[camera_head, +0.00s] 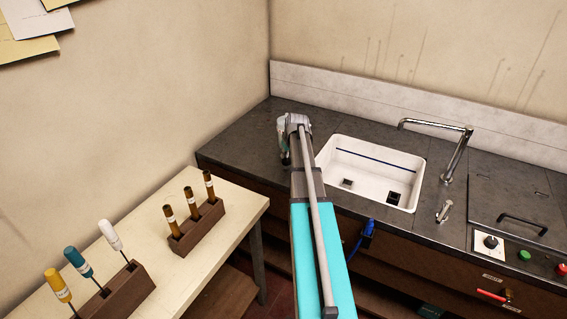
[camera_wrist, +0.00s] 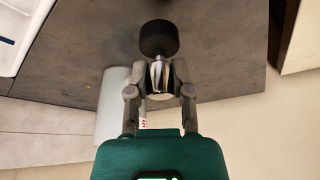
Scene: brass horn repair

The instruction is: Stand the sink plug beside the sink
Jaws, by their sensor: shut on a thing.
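The sink plug (camera_wrist: 158,40) has a black round end and a silvery metal stem. My gripper (camera_wrist: 160,92) is shut on the metal stem, with the black end pointing away from the fingers in the wrist view. The plug is over the dark worktop; I cannot tell whether it touches it. The white sink (camera_head: 372,168) is set into the worktop right of my arm in the head view, and its edge shows at the top left of the wrist view (camera_wrist: 18,35). In the head view my arm hides most of the gripper and the plug.
A pale cylinder with red marking (camera_wrist: 113,103) stands close beside the gripper in the wrist view. The dark worktop (camera_head: 245,138) is bare left of my arm. A wooden table (camera_head: 150,235) with tool racks is at the left.

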